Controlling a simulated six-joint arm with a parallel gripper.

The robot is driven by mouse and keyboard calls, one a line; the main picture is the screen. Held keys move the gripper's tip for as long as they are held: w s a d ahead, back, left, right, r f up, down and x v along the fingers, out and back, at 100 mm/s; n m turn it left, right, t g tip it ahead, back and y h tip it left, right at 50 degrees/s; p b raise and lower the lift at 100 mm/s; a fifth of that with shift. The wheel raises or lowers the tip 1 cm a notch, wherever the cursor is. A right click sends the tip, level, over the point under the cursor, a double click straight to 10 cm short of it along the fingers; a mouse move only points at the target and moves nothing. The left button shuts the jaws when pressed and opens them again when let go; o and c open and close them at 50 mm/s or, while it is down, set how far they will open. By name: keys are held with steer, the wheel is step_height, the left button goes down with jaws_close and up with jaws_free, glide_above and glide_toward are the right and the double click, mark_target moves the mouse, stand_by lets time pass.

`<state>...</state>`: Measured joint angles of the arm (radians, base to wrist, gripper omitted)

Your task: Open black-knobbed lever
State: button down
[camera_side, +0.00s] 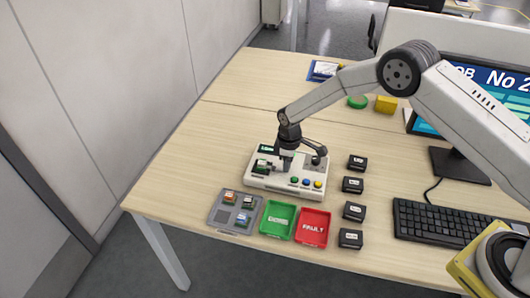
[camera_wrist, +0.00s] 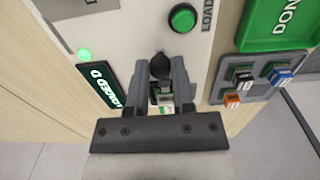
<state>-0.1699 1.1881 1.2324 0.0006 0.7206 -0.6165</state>
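A white test fixture (camera_side: 258,180) stands on the desk in the side view; part of its top shows in the wrist view (camera_wrist: 135,30). In the wrist view, the lever's black knob (camera_wrist: 161,66) sits between the tips of my gripper (camera_wrist: 163,68). Both fingers lie close against the knob's sides with no clear gap. A small module (camera_wrist: 163,98) shows below the knob, partly hidden by the fingers. In the side view my gripper (camera_side: 286,163) points down over the fixture's middle, and the knob between the fingers cannot be made out there.
The fixture carries a green button (camera_wrist: 182,18) and a lit green lamp (camera_wrist: 84,55). In front are a grey tray (camera_side: 216,214), a green tray (camera_side: 270,233) and a red tray (camera_side: 302,236). Several black modules (camera_side: 353,185) stand to the right, then a keyboard (camera_side: 440,225).

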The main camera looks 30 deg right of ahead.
steer(key=shift+s+m, duration=0.1)
steer(key=shift+m, duration=0.2)
steer(key=shift+s+a+m, duration=0.15)
steer(key=shift+a+m, duration=0.05)
steer(key=shift+m, duration=0.4)
steer(key=shift+s+a+m, duration=0.1)
steer(key=shift+a+m, duration=0.1)
steer(key=shift+m, duration=0.4)
steer(key=m, duration=0.2)
steer(key=a+m, duration=0.1)
steer(key=shift+s+a+m, duration=0.1)
steer(key=shift+s+m, duration=0.15)
steer(key=shift+m, duration=0.05)
steer(key=a+m, duration=0.1)
steer(key=m, duration=0.2)
steer(key=shift+a+m, duration=0.2)
steer(key=shift+m, duration=0.1)
steer(key=shift+w+a+m, duration=0.1)
steer(key=shift+a+m, duration=0.25)
steer(key=shift+m, duration=0.6)
steer(key=shift+w+a+m, duration=0.1)
steer(key=shift+a+m, duration=0.2)
steer(key=shift+m, duration=0.65)
steer(key=shift+c, duration=2.4)
jaws_free()
